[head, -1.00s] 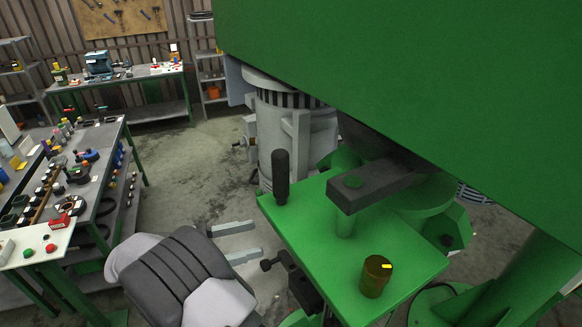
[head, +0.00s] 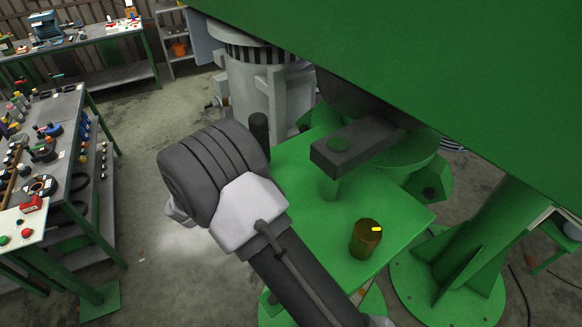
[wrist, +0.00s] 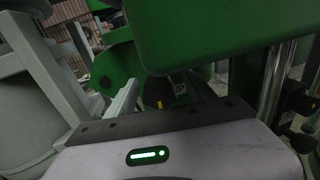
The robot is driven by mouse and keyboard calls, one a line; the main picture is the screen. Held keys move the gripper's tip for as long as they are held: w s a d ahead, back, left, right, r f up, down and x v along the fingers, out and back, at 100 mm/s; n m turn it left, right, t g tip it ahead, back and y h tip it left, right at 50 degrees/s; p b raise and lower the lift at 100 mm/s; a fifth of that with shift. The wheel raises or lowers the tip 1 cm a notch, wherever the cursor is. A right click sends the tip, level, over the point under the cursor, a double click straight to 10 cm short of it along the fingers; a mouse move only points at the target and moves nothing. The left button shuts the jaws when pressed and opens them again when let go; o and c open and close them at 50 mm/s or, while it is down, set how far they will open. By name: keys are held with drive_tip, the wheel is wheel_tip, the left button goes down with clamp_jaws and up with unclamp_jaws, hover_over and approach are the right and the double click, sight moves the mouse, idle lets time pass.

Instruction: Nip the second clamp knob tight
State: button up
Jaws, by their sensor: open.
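In the wrist view my gripper (wrist: 160,92) reaches forward from its grey body at the bottom, with a light grey finger at the left; it is open. A dark round knob (wrist: 158,96) shows ahead of it, in the gap in front of the body; no contact can be made out. Another black knob-like part (wrist: 302,143) is at the right edge beside a shiny column. In the head view my wrist and forearm cover the left edge of the green plate (head: 400,215), so the fingers and the clamp knobs there are hidden.
A dark upright handle (head: 259,133) and a dark bar (head: 355,147) stand over the green plate, with an amber cylinder (head: 366,240) on it. A large green body (head: 430,60) overhangs. A cluttered bench (head: 65,150) is at the left, with open floor between.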

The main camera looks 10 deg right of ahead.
drive_tip(key=shift+w+d+f, duration=0.1)
drive_tip(key=shift+w+d, duration=0.05)
drive_tip(key=shift+w, duration=0.2)
drive_tip(key=shift+s, duration=0.15)
drive_tip(key=c, duration=1.3)
